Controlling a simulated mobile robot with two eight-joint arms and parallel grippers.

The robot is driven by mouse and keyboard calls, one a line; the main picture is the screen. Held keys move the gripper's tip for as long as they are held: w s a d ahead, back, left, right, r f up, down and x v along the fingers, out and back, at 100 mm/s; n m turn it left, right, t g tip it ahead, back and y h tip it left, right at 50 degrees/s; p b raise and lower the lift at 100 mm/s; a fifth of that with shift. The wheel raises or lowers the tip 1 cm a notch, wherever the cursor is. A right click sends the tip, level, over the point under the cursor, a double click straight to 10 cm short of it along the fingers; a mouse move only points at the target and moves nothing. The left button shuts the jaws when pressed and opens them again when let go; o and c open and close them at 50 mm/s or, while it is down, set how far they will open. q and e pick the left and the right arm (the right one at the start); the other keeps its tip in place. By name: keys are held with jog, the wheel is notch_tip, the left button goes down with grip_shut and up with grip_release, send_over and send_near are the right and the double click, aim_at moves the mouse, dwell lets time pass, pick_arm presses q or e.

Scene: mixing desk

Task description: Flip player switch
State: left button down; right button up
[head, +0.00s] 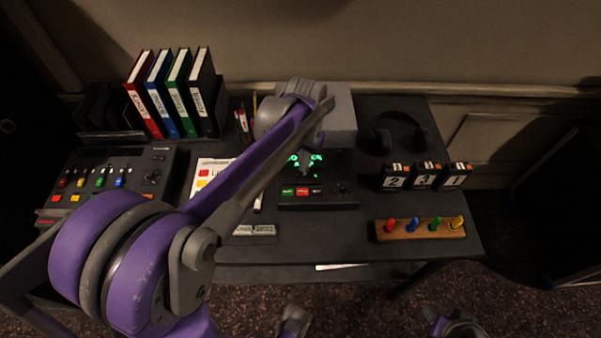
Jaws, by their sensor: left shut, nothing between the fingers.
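A black player-like unit (318,199) stands in the middle of the desk, with a green-lit display (316,160) and a row of green, red and dark labelled keys (302,191). A small knob (341,188) sits right of the keys. I cannot make out which control is the switch. My left arm reaches over from the lower left. My left gripper (306,170) is shut and empty, pointing down in front of the display. It hides part of the display, and contact cannot be told.
A mixing console (110,180) and several binders (172,92) are at the left. Headphones (403,132), numbered black blocks (424,177) and a wooden board with coloured pegs (420,229) are at the right. A labelled plate (254,230) lies near the front.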

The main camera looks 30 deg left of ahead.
pick_arm(q)
jog(key=shift+f+b, duration=0.55)
jog(key=shift+f, duration=0.4)
dwell(0.5)
jog(key=shift+r, duration=0.1)
jog(key=shift+r+p, duration=2.7)
jog(key=shift+r, duration=0.8)
jog(key=s+d+t+p, duration=0.2)
jog(key=s+d, duration=0.1)
jog(key=s, duration=0.4)
jog(key=s+d+r+t+p, duration=0.1)
jog(key=s+d+t+p, duration=0.1)
jog(key=s, duration=0.6)
jog(key=shift+s+d+r+t, duration=0.2)
jog(key=shift+s+d+t, duration=0.1)
jog(key=shift+d+t, duration=0.5)
